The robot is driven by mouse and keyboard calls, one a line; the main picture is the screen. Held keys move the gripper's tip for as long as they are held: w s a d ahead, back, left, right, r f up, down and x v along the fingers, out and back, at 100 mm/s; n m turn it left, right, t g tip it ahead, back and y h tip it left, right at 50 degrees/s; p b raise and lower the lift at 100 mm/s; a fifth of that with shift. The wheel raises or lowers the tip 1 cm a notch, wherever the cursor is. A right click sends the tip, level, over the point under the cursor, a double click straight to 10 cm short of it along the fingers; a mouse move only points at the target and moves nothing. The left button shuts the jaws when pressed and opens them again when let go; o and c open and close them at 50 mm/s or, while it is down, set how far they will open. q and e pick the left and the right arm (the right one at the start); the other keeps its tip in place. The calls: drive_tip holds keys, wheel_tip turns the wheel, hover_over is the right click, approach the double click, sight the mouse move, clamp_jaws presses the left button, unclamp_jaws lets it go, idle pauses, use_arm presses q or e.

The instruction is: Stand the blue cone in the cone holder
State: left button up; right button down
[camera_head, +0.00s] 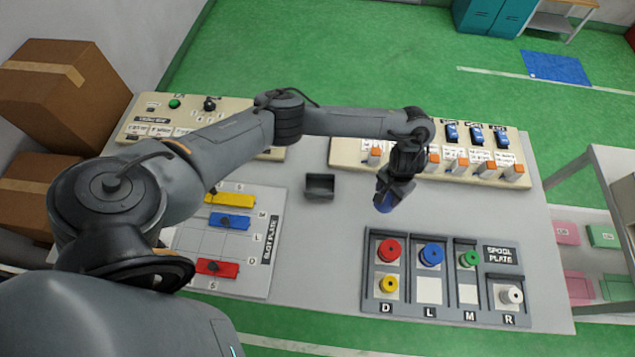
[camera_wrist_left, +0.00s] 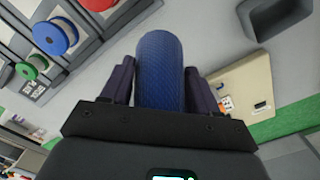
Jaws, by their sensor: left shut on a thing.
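The blue cone (camera_head: 384,203) is in the jaws of my left gripper (camera_head: 392,188), above the table. In the left wrist view the blue cone (camera_wrist_left: 161,70) fills the space between the two dark fingers of the left gripper (camera_wrist_left: 158,82), and its rounded end points away from the wrist. A small dark grey open box (camera_head: 319,186) stands on the table to the left of the gripper, apart from it. It also shows in the left wrist view (camera_wrist_left: 274,16). I cannot tell whether this box is the cone holder. My right gripper is not in view.
The spool plate (camera_head: 447,318) with coloured spools lies at the front right. The slot plate (camera_head: 256,270) with coloured blocks lies at the left, partly behind my arm. Switch panels (camera_head: 345,157) line the back edge. The table between the plates is clear.

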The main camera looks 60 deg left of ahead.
use_arm(q)
drive_tip(key=shift+a+r, duration=0.1)
drive_tip(key=shift+a, duration=0.15)
drive_tip(key=shift+s+a+f+b, duration=0.5)
drive_tip(key=shift+a+f+b, duration=0.4)
drive_tip(key=shift+a+f, duration=0.9)
drive_tip(key=shift+s+a+f+b, duration=0.55)
drive_tip(key=shift+a+f+b, duration=0.3)
drive_tip(key=shift+a+f, duration=0.95)
drive_tip(key=shift+s+a+f+b, duration=0.5)
drive_tip(key=shift+a+f+b, duration=0.4)
drive_tip(key=shift+a+f, duration=0.9)
drive_tip(key=shift+f, duration=0.15)
drive_tip(key=o, duration=1.2)
